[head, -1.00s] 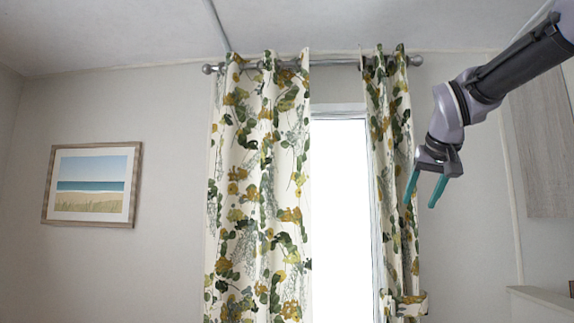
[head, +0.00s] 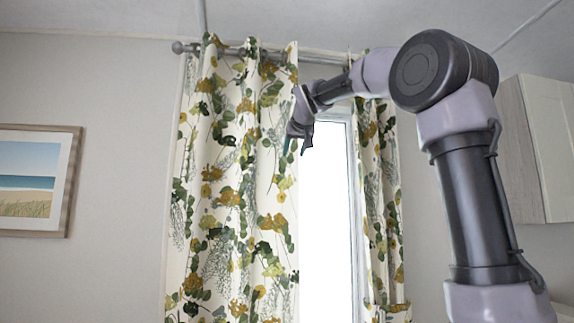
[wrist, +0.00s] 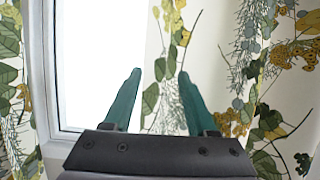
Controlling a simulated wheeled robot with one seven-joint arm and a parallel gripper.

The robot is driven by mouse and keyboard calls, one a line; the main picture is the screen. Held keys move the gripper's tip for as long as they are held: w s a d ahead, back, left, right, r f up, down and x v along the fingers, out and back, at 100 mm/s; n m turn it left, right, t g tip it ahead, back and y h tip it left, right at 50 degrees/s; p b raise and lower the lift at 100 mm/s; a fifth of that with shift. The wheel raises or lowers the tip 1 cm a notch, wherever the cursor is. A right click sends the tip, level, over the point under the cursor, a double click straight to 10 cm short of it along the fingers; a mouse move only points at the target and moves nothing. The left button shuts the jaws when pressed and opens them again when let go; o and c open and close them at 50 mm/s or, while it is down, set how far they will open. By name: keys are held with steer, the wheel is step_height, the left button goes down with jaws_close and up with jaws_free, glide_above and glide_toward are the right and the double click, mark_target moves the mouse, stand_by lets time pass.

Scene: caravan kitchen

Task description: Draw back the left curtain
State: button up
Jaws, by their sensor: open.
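The left curtain (head: 230,190) is white with green and mustard leaves. It hangs from the rod over the left side of the window. My gripper (head: 296,150) is at the curtain's inner edge, in its upper part. In the wrist view my gripper (wrist: 158,78) has its two teal fingers apart. The curtain's edge (wrist: 154,100) shows between them, with the bright window on one side. The frames do not show whether the fingers touch the cloth.
The right curtain (head: 380,200) hangs on the window's other side, behind my arm. The bright window (head: 326,220) lies between them. A grey rod (head: 320,57) runs above. A framed beach picture (head: 70,180) hangs at left; a cabinet (head: 545,140) is at right.

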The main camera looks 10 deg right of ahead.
mark_target(291, 163)
steer(key=x, duration=0.7)
steer(key=shift+w+f, duration=0.15)
steer(key=shift+w, duration=0.1)
steer(key=shift+d, duration=0.1)
jaws_close()
stand_by(1.0)
